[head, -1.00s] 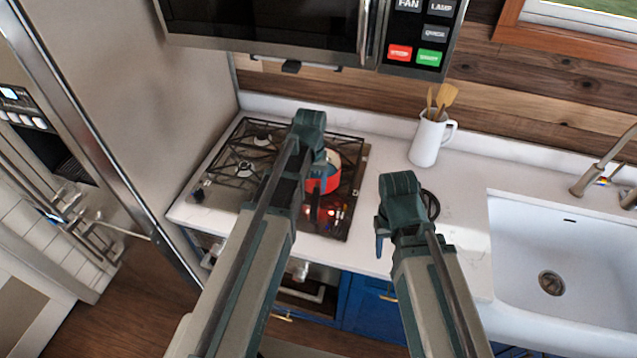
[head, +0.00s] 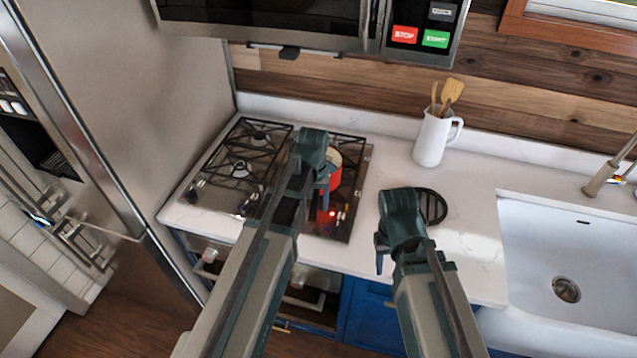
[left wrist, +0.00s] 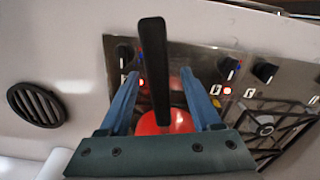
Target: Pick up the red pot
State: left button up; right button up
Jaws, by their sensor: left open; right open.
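The red pot (head: 335,171) stands on the right part of the stovetop in the head view, mostly hidden behind my left gripper (head: 322,190). In the left wrist view the red pot (left wrist: 170,122) shows below, partly covered by the gripper body, and its long black handle (left wrist: 154,65) runs up between the two blue fingers. My left gripper (left wrist: 163,88) is open, with one finger on each side of the handle and gaps to it. My right gripper (head: 381,255) is open and empty above the counter, right of the stove.
The stovetop (head: 230,190) has black grates and knobs along its front. A white pitcher (head: 430,142) with wooden utensils stands at the back. A round black vent (head: 432,205) lies near my right gripper. A sink (head: 560,245) is at right, and a microwave (head: 270,22) hangs above.

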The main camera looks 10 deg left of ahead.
pick_arm(q)
notch_tip(320, 180, down, 3)
jog(key=shift+b, duration=1)
jog(key=shift+r, duration=0.1)
pick_arm(e)
notch_tip(320, 180, down, 3)
jog(key=shift+r, duration=0.1)
pick_arm(q)
jog(key=shift+s, duration=0.1)
jog(key=shift+c, duration=0.3)
grip_shut()
